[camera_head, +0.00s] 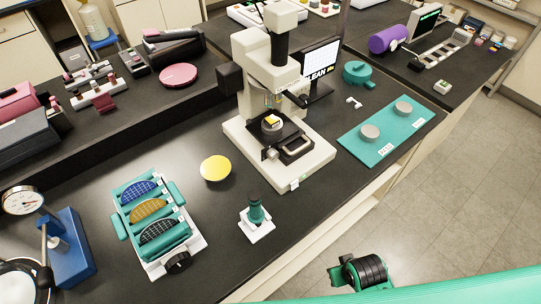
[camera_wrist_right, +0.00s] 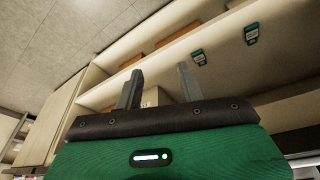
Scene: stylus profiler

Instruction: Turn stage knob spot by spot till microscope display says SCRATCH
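The microscope (camera_head: 272,70) stands on a cream base in the middle of the bench. Its stage (camera_head: 275,132) carries a small piece with a yellow top under the objective. A dark knob-like part (camera_head: 272,154) shows at the stage's front left; I cannot tell for sure that it is the stage knob. The display (camera_head: 321,66) behind the microscope reads CLEAN, its left edge partly covered. My right gripper (camera_wrist_right: 158,85) is open and empty in the right wrist view, its two fingers apart and pointing up toward shelves, away from the microscope. My left gripper is not in view.
A teal mat (camera_head: 375,148) with two grey discs lies right of the microscope. A yellow disc (camera_head: 215,168), a small teal-and-white stand (camera_head: 256,215) and a wafer rack (camera_head: 145,252) stand to the left and front. A blue gauge stand (camera_head: 72,245) is at far left.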

